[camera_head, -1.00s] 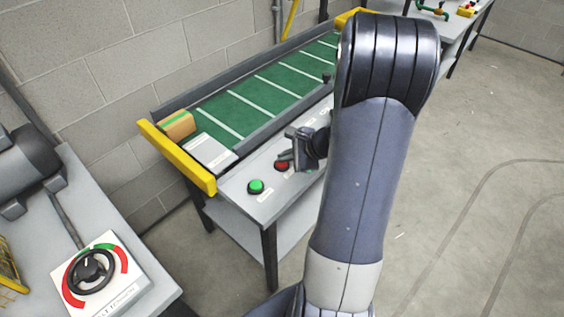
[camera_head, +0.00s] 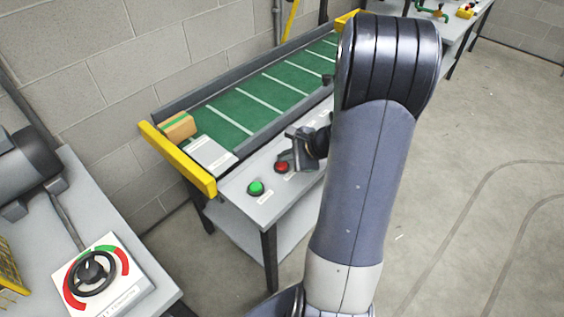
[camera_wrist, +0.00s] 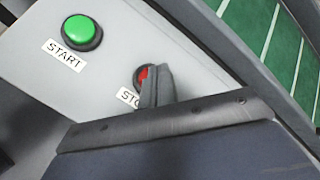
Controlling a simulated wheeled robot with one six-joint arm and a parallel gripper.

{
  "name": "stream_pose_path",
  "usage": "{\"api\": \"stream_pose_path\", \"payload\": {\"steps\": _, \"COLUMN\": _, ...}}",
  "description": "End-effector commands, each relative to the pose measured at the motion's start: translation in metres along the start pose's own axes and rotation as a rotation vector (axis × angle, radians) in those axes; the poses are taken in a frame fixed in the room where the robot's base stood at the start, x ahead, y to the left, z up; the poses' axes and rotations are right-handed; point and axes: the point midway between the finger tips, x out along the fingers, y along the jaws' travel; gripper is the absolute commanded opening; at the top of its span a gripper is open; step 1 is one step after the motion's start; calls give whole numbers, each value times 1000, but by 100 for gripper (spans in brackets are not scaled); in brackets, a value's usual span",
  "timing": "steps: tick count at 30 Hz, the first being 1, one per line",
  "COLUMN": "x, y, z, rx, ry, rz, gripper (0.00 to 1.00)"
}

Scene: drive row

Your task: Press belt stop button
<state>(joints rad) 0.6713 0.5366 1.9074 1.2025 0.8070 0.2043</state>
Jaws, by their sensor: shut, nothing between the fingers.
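The red stop button (camera_head: 282,167) sits on the grey panel along the front of the conveyor. It also shows in the wrist view (camera_wrist: 140,76), partly hidden behind my fingers, above a partly covered label reading "STO". My gripper (camera_head: 290,158) is shut and empty, its tip right at the stop button; I cannot tell whether it touches. In the wrist view the shut fingers (camera_wrist: 157,84) overlap the button's right side. The green start button (camera_head: 256,187) is to the left on the same panel, and in the wrist view (camera_wrist: 80,31) it has a "START" label.
The green belt (camera_head: 262,95) with white stripes runs behind the panel. A cardboard box (camera_head: 178,127) lies at its near end beside a yellow end bar (camera_head: 177,158). A table with a dial (camera_head: 91,271) stands at the lower left. Open floor lies to the right.

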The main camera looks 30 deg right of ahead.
Motion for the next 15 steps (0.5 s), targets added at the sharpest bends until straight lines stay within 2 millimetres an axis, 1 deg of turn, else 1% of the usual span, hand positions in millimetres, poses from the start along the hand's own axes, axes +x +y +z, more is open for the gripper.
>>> {"api": "stream_pose_path", "payload": {"steps": 5, "x": -2, "y": -2, "z": 2, "rx": 0, "ry": 0, "rz": 0, "gripper": 0}}
{"api": "stream_pose_path", "payload": {"steps": 15, "x": -26, "y": -19, "z": 18, "rx": -1, "ry": 0, "rz": -2, "gripper": 0}}
